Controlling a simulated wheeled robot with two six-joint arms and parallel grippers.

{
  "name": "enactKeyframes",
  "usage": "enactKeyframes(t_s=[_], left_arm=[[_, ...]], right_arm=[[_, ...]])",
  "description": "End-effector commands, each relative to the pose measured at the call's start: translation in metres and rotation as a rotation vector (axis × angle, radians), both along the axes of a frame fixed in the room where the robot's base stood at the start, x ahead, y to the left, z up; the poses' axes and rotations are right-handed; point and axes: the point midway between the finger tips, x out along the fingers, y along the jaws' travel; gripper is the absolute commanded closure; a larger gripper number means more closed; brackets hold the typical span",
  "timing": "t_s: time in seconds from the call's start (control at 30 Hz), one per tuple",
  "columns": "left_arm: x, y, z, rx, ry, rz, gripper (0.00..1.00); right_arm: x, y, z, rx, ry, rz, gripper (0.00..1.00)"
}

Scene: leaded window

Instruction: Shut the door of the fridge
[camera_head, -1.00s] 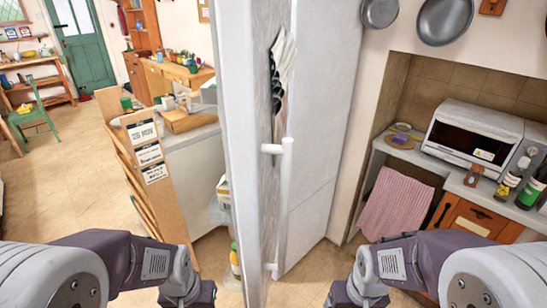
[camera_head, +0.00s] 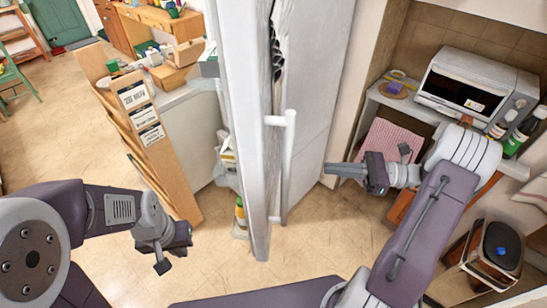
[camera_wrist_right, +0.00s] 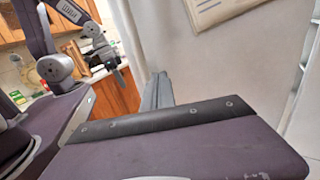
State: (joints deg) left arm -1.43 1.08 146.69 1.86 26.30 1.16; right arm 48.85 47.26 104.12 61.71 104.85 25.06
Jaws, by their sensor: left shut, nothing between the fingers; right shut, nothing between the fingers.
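The fridge door (camera_head: 243,110) stands open in the middle of the head view, seen nearly edge-on. Its white bar handle (camera_head: 287,170) is on the right-hand side, and shelves with bottles (camera_head: 240,212) show on the left. My right gripper (camera_head: 345,171) is shut and empty, pointing left, to the right of the handle and apart from it in the picture. In the right wrist view my right gripper (camera_wrist_right: 157,92) shows its shut fingers, with no handle between them. My left gripper (camera_head: 183,236) is shut and empty, low at the left, apart from the door.
A wooden rack with labels (camera_head: 145,125) stands left of the door, before a white counter. At the right are a toaster oven (camera_head: 475,85), a pink towel (camera_head: 390,143) and bottles (camera_head: 515,130). Open tiled floor (camera_head: 285,250) lies before the door.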

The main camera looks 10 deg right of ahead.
Motion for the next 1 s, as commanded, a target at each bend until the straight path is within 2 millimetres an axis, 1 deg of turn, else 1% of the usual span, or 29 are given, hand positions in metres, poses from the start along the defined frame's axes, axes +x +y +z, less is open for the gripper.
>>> enactKeyframes(t_s=[0.07, 0.17, 0.5, 0.63, 0.8, 1.0], left_arm=[[0.000, 0.000, 0.001, 0.000, 0.000, 0.000, 1.00], [0.000, 0.000, 0.005, 0.000, 0.000, 0.000, 1.00], [0.000, 0.000, 0.021, 0.000, 0.000, 0.000, 1.00], [0.000, 0.000, 0.027, 0.000, 0.000, 0.000, 1.00], [0.000, 0.000, 0.031, 0.000, 0.000, 0.000, 1.00], [0.000, 0.000, 0.031, 0.000, 0.000, 0.000, 1.00]], right_arm=[[0.002, 0.006, 0.000, -0.001, -0.001, 0.003, 1.00], [0.006, 0.022, 0.001, -0.002, 0.001, 0.007, 1.00], [0.026, 0.093, 0.002, -0.004, 0.002, 0.010, 1.00], [0.033, 0.115, 0.002, -0.004, 0.002, 0.010, 1.00], [0.038, 0.131, 0.000, -0.006, 0.001, 0.007, 1.00], [0.040, 0.135, -0.001, -0.005, 0.000, 0.005, 1.00]])
